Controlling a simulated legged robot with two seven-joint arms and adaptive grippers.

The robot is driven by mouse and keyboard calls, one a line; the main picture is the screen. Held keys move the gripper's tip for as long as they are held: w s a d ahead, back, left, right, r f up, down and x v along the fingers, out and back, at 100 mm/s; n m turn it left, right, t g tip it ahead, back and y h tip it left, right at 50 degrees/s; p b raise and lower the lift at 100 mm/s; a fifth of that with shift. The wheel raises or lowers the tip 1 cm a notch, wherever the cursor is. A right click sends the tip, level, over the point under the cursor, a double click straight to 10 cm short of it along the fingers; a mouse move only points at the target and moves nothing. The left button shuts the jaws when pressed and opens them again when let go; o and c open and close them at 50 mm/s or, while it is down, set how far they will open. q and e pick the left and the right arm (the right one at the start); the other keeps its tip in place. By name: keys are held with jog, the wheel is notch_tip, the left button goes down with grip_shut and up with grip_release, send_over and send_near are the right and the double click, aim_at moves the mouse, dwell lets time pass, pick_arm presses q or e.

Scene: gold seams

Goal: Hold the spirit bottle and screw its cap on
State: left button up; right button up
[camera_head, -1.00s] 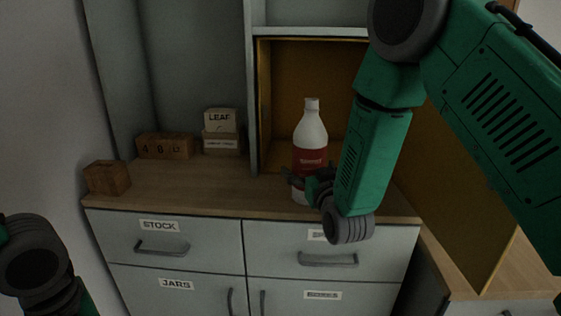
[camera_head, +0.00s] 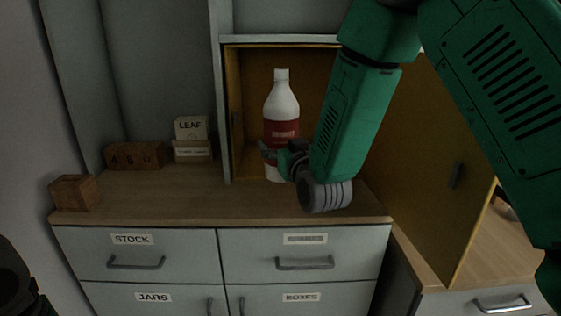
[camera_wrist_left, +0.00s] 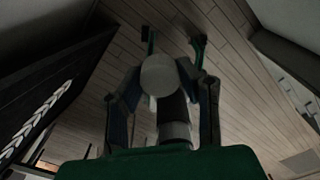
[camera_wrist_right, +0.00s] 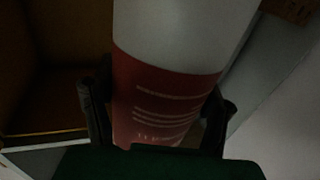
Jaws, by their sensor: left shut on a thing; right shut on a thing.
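The spirit bottle (camera_head: 283,105) is white with a red label and stands upright in front of the open yellow-lined compartment. My right gripper (camera_head: 272,154) is shut around its lower body. The right wrist view shows the bottle's red label (camera_wrist_right: 165,100) between both fingers. The bottle's narrow top shows clear of the gripper. In the head view only a dark part of my left arm shows at the lower left corner.
The wooden counter (camera_head: 190,198) lies over drawers labelled STOCK and JARS. The yellow compartment (camera_head: 310,62) and an open door panel (camera_head: 440,180) are at the right.

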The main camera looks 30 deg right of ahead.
pick_arm(q)
jog(key=shift+r, duration=0.15)
pick_arm(e)
jog(key=shift+w+r, duration=0.1)
jog(key=shift+r, duration=1.05)
jog(key=shift+f, duration=0.1)
